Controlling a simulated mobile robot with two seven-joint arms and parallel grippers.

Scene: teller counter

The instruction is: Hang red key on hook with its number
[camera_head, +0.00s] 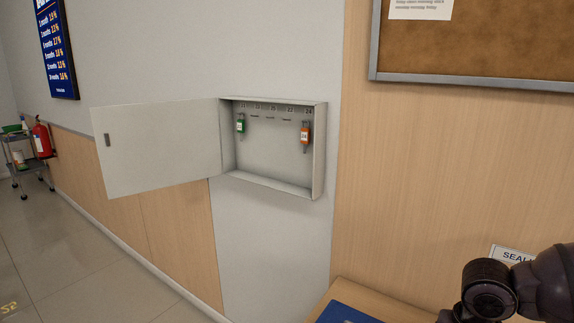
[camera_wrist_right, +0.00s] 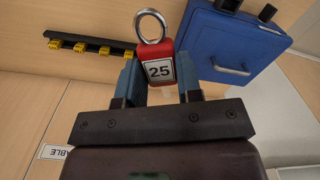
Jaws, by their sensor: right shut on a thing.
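The red key tag (camera_wrist_right: 158,67) shows in the right wrist view with a white label reading 25 and a metal ring (camera_wrist_right: 150,25) at its far end. My right gripper (camera_wrist_right: 159,79) is shut on it, a blue finger on each side. In the head view, an open grey key cabinet (camera_head: 270,180) hangs on the wall. It has a row of hooks under small number labels that are too small to read surely. A green tag (camera_head: 240,125) hangs at the left and an orange tag (camera_head: 304,134) at the right. The hooks between them look empty. My left gripper is out of view.
The cabinet door (camera_head: 160,150) stands wide open to the left. A desk (camera_head: 350,288) with a blue item (camera_head: 348,314) is below right, near my arm. The right wrist view shows a blue box (camera_wrist_right: 235,45) and a black rail (camera_wrist_right: 120,53) with several yellow pieces.

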